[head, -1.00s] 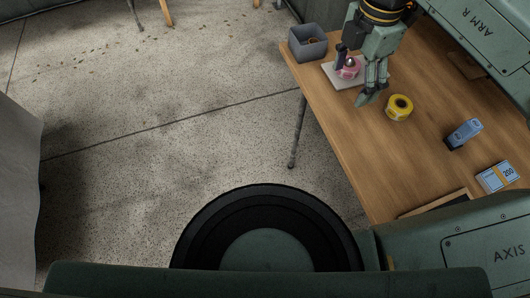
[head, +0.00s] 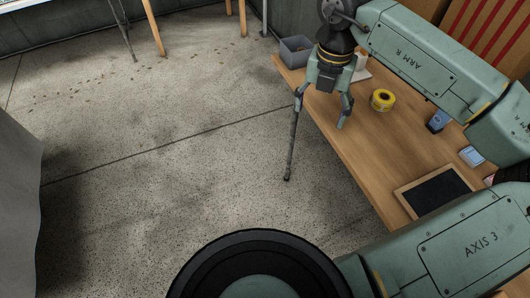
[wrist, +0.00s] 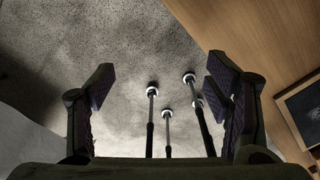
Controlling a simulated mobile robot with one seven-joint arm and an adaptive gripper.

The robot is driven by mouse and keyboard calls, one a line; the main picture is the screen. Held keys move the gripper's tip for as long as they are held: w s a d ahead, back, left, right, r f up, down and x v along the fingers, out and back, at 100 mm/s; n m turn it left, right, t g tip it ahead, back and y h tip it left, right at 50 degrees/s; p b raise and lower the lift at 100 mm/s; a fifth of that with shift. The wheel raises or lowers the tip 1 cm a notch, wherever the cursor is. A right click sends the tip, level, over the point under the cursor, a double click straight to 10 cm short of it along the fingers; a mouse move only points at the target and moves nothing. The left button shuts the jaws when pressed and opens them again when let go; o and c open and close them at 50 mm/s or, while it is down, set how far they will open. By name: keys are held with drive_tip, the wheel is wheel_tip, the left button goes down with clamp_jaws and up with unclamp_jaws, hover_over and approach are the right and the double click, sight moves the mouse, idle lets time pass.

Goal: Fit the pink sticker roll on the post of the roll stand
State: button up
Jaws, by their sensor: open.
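My gripper (head: 319,118) is open and points down beyond the table's left edge, over the floor. In the wrist view its two fingers (wrist: 165,95) are wide apart with nothing between them. Part of a pale base (head: 361,68), which looks like that of the roll stand, shows behind my gripper at the table's far end. Neither shows in the wrist view.
A grey bin (head: 295,51) stands at the table's far left corner. On the wooden table (head: 390,150) are a yellow roll (head: 382,100), a dark blue object (head: 436,121), a light blue pack (head: 472,156) and a framed blackboard (head: 437,192).

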drive_tip(key=w+a+f+n+b, duration=0.1)
drive_tip(key=w+a+f+n, duration=0.2)
drive_tip(key=f+n, duration=0.5)
drive_tip(key=w+a+f+n+b, duration=0.1)
drive_tip(key=w+a+f+n, duration=0.2)
drive_tip(key=f+n, duration=0.5)
drive_tip(key=w+a+f+n+b, duration=0.2)
drive_tip(key=a+f+n, duration=0.3)
drive_tip(key=f+n, duration=0.4)
drive_tip(key=shift+w+n, duration=0.4)
drive_tip(key=shift+n, duration=1.9)
drive_tip(key=shift+a+r, duration=0.1)
